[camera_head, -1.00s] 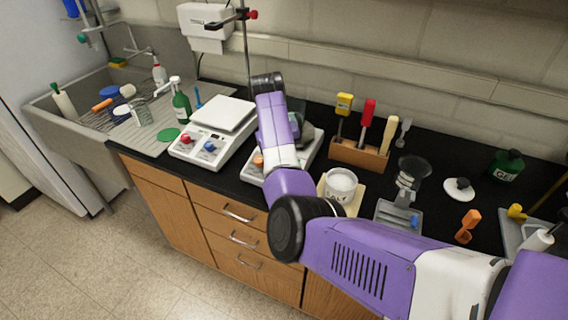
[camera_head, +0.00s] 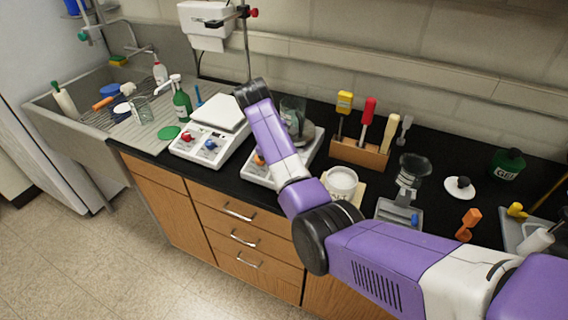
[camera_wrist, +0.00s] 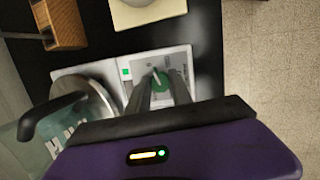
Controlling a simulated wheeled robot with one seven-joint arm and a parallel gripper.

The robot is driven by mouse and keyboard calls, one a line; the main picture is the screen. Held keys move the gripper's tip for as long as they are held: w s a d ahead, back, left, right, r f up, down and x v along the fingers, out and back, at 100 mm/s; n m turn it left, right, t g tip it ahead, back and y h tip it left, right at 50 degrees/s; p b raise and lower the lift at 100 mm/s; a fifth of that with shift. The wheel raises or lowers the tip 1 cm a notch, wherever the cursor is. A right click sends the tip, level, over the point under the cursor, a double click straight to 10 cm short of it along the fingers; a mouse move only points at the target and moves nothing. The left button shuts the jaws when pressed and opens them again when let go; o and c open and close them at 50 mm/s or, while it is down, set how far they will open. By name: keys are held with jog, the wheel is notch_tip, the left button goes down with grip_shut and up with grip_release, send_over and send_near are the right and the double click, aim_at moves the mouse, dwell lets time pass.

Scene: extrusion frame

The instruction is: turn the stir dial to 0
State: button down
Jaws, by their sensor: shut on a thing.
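In the wrist view a green round dial (camera_wrist: 170,82) with a pale raised pointer bar sits on the front panel of a white stirrer (camera_wrist: 188,62). My gripper (camera_wrist: 160,80) has its two dark fingers on either side of this dial and is shut on it. The lettering beside the dial is too blurred to read. In the head view the white stirrer (camera_head: 262,177) stands in the middle of the bench, with an orange dial (camera_head: 259,159) at its left. My arm hides the green dial and my fingers there.
A glass beaker (camera_head: 293,106) stands on the stirrer's plate, close beside my gripper. A second white device (camera_head: 183,150) with red and blue dials stands left.

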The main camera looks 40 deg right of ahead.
jog(key=shift+w+r+n, duration=0.15)
jog(key=shift+n, duration=0.95)
jog(key=c, duration=1.1)
grip_release()
jog(key=shift+a, duration=0.1)
jog(key=shift+c, duration=0.2)
jog(key=v, duration=0.5)
jog(key=shift+a+r, duration=0.15)
jog(key=shift+a, duration=0.1)
jog(key=shift+v, duration=1.1)
